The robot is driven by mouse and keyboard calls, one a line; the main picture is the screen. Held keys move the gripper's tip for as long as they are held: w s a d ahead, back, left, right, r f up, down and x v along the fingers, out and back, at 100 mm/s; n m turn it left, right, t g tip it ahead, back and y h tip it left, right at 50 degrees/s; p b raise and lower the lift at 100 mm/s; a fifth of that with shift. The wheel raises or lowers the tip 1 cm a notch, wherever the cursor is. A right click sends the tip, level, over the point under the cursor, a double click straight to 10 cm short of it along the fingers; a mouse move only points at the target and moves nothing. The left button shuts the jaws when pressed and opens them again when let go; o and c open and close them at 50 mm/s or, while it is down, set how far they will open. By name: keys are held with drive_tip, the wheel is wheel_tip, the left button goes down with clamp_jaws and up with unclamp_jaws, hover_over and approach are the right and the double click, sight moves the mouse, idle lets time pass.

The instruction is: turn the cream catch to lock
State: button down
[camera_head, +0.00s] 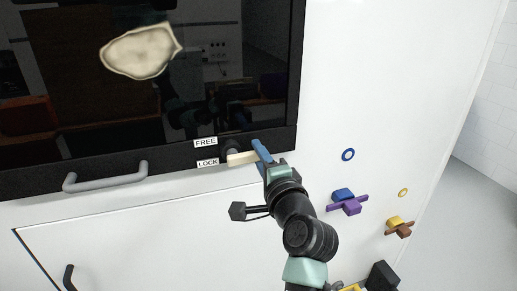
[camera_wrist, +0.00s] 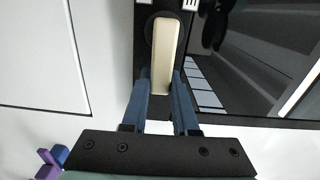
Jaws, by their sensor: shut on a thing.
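The cream catch (camera_head: 241,158) is a pale bar on the dark lower frame of the window. It lies nearly level in the head view, its left end beside the LOCK label (camera_head: 207,162); the FREE label (camera_head: 205,142) is above. My gripper (camera_head: 261,152) reaches it from the right, and its blue fingers are shut on the catch's right end. In the wrist view the catch (camera_wrist: 166,50) runs lengthwise, its near end between my gripper's fingertips (camera_wrist: 163,84). A dark round base shows partly behind the catch. The exact finger contact is hard to see.
A grey handle (camera_head: 105,177) sits on the window frame at left. A black handle (camera_head: 69,277) is on the white panel below. Purple (camera_head: 350,207) and brown (camera_head: 399,229) catches project from the wall at right.

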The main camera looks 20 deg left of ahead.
drive_tip(key=shift+f+m, duration=0.15)
drive_tip(key=shift+m, duration=0.15)
drive_tip(key=c, duration=0.7)
unclamp_jaws()
drive_tip(key=shift+b+v, duration=2.15)
drive_tip(key=shift+v, duration=4.35)
